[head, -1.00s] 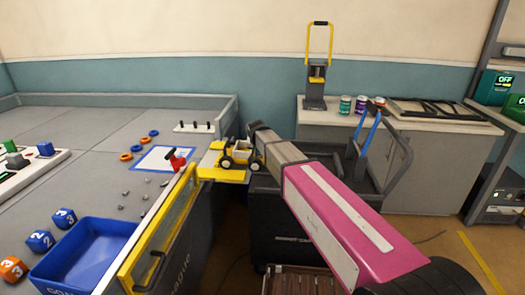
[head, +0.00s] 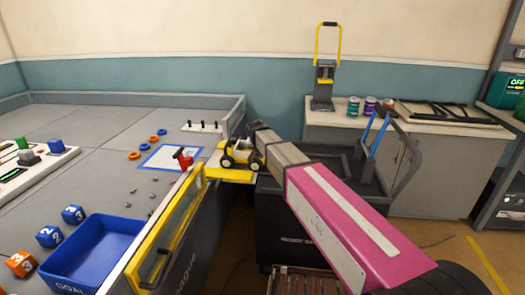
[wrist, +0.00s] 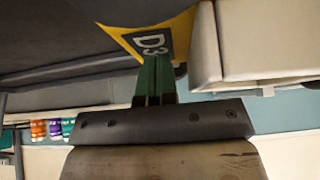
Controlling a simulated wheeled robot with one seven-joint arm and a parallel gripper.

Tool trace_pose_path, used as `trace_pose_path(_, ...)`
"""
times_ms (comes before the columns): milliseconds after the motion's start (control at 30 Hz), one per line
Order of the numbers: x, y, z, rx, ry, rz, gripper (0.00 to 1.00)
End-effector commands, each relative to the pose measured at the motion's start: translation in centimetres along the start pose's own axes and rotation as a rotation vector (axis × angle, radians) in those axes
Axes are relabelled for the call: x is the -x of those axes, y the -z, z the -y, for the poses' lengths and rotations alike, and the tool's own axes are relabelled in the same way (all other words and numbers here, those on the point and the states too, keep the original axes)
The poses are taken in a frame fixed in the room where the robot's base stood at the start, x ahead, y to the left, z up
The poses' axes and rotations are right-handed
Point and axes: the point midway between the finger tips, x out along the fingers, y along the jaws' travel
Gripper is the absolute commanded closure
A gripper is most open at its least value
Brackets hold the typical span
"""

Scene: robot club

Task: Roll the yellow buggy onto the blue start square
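The yellow buggy (head: 240,157), with dark wheels, stands upright on a yellow ledge (head: 228,174) at the table's right edge. In the wrist view its yellow body with a "D3" label (wrist: 152,43) is just beyond my fingertips. The start square (head: 172,158), pale with a blue outline, lies on the table left of the buggy, apart from it. My gripper (wrist: 155,72) is at the buggy's right side. Its green fingers look closed together and empty, pointing at the label. I cannot tell whether they touch it. The buggy hides the fingertips in the head view.
A red object (head: 183,158) stands at the square's right edge, near the ledge. Orange and blue rings (head: 153,140) lie behind the square, small grey bits (head: 152,194) in front. A blue bin (head: 97,247) and numbered blocks (head: 49,236) are at front left. Low walls edge the table.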

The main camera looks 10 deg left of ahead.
Motion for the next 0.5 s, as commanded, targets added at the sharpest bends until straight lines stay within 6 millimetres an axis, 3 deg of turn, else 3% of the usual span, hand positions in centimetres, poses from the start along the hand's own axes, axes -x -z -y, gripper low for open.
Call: trace_pose_path(500, -0.6, -0.6, 3.1, -0.002, -0.005, 0.02, 1.0)
